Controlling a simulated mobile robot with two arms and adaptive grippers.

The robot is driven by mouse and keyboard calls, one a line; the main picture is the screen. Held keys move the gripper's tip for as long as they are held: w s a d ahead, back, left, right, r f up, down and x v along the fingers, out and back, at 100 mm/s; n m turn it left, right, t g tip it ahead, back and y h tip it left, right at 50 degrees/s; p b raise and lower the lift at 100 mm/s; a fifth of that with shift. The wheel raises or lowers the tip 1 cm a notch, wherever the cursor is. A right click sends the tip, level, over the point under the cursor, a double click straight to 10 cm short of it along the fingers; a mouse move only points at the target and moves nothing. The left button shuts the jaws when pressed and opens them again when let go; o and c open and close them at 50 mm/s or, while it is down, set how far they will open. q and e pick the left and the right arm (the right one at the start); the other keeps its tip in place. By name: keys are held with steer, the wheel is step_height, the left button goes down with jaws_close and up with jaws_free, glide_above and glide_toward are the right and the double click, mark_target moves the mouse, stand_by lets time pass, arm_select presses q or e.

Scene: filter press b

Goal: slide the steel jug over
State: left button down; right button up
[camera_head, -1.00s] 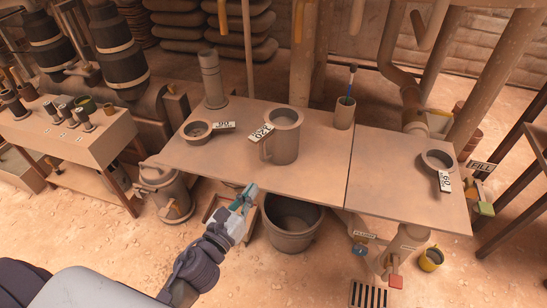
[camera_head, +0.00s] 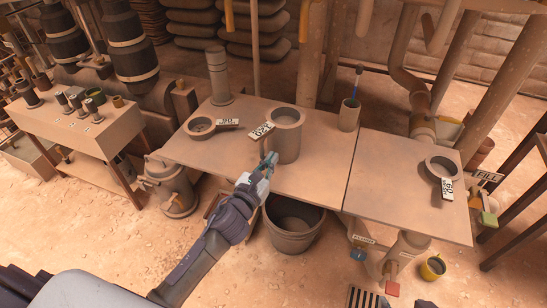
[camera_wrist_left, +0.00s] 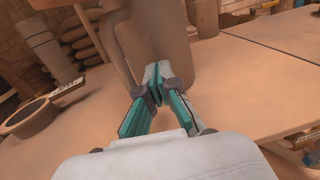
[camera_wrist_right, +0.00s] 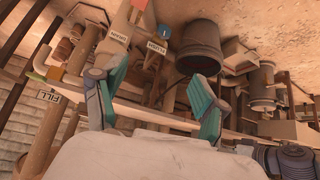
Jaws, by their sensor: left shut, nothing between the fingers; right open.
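My right gripper (camera_wrist_right: 158,95) is open and empty in the right wrist view, away from the jug.
A tagged bowl (camera_head: 200,126) and a tall cylinder (camera_head: 218,78) stand left of the jug. A cup with a brush (camera_head: 349,115) stands to its right. Another tagged ring-shaped bowl (camera_head: 442,168) sits on the right table section. A bucket (camera_head: 292,222) stands below the front edge.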

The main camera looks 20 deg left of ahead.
mark_target(285, 140)
arm_select(q)
steer(key=shift+w+d, duration=0.15)
steer(key=shift+w, duration=0.7)
arm_select(e)
steer(key=shift+w+a+r+t, duration=0.2)
steer(key=shift+w+r+t, duration=0.15)
steer(key=shift+w, duration=0.3)
arm_select(q)
steer(key=shift+w, duration=0.1)
steer(key=w, duration=0.4)
steer(key=w+d+b, duration=0.1)
steer(key=w, duration=0.4)
steer(key=w+b, duration=0.1)
steer(key=shift+w+d, duration=0.2)
steer(key=shift+w, duration=0.2)
arm_select(e)
steer(key=w+a+r+t+y, duration=0.1)
steer(key=w+a+r+t, duration=0.1)
steer(key=w+r+t, duration=0.2)
steer(key=shift+w+a+r+t+y, duration=0.15)
steer(key=shift+w+r+t+y, duration=0.2)
steer(key=shift+w+r, duration=0.35)
steer(key=shift+f, duration=0.15)
